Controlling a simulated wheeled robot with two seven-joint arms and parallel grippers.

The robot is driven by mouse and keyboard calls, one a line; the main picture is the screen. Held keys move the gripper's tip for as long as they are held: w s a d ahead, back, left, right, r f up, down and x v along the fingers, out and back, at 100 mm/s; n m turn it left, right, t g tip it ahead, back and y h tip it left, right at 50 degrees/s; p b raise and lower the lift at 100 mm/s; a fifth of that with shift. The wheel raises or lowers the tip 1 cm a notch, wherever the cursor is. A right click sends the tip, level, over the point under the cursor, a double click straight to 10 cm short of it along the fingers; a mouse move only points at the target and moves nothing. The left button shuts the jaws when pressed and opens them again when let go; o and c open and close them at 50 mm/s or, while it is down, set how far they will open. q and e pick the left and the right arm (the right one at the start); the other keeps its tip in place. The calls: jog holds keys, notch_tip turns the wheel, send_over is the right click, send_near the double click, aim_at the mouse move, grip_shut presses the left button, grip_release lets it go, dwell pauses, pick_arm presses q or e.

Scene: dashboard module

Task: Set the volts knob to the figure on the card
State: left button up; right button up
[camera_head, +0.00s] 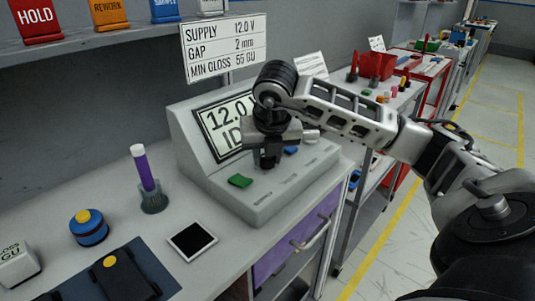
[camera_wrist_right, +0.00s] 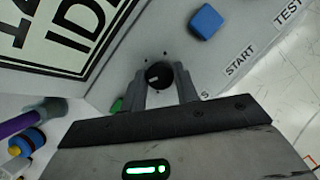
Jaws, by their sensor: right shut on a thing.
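The card (camera_head: 224,48) reads SUPPLY 12.0 V, GAP 2 mm, MIN GLOSS 65 GU. Below it stands the grey dashboard module (camera_head: 262,205), whose display (camera_head: 222,122) shows 12.0, with the rest of that line and the line under it partly hidden by my right arm. My right gripper (camera_head: 268,157) points down over the sloped panel. In the right wrist view the black round knob (camera_wrist_right: 158,75), with a pale mark, sits between the fingers of my right gripper (camera_wrist_right: 165,88), which is shut on it. The knob is hidden in the head view. My left gripper is not in view.
A green button (camera_head: 240,180) and a blue button (camera_head: 291,150) flank the gripper on the panel.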

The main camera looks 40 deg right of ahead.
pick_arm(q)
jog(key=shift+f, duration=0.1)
pick_arm(e)
jog(key=o, duration=1)
pick_arm(q)
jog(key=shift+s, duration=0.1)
jog(key=p, duration=0.2)
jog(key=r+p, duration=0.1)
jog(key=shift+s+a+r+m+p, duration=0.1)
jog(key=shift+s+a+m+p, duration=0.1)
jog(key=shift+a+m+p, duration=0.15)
pick_arm(e)
jog(key=v, duration=1.6)
jog(key=shift+d, duration=0.1)
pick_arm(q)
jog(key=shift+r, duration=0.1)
